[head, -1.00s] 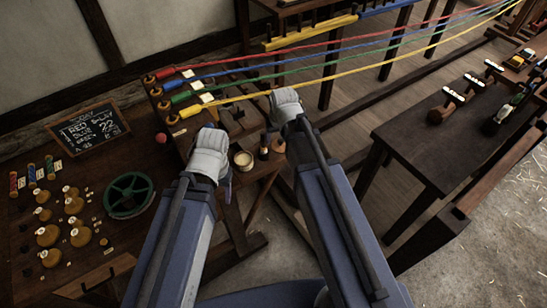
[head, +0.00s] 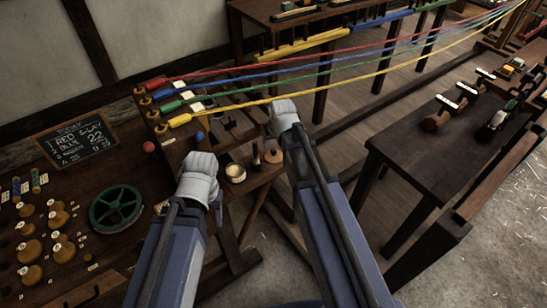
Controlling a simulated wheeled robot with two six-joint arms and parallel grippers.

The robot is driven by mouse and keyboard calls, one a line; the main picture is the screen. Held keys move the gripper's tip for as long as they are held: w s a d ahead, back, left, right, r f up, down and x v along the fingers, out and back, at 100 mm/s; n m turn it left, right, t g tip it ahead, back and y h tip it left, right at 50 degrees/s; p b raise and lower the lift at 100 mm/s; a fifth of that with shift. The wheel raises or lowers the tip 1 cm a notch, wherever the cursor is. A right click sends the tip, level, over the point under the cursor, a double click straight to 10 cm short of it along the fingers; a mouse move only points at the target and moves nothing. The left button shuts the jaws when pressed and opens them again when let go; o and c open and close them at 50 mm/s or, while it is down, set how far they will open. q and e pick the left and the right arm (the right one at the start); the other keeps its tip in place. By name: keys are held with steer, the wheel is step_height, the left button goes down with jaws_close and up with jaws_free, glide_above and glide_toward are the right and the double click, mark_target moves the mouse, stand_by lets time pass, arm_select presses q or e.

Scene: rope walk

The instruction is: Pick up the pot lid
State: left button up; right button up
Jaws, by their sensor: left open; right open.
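A small open pot (head: 236,173) with pale contents stands on the low wooden shelf between my two arms in the head view. A dark round piece (head: 273,156) lies to its right, close to my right forearm; it may be the pot lid, but it is too small to be sure. My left gripper (head: 198,168) is open, just left of the pot in the picture. My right gripper (head: 283,112) is open, above and beyond the round piece in the picture. Both grippers look empty; their fingertips are mostly hidden behind the hands.
A small dark bottle (head: 256,155) stands between the pot and the round piece. Red, blue, green and yellow ropes (head: 330,82) stretch across the back. A green wheel (head: 116,208), bobbins and a chalkboard (head: 75,141) occupy the left bench. A dark table (head: 440,155) stands right.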

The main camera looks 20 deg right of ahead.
mark_target(274, 150)
steer(key=b+x, duration=0.4)
steer(key=x, duration=0.1)
steer(key=shift+s+f+b, duration=0.25)
steer(key=shift+b, duration=0.15)
steer(key=shift+r, duration=0.1)
jaws_close()
stand_by(1.0)
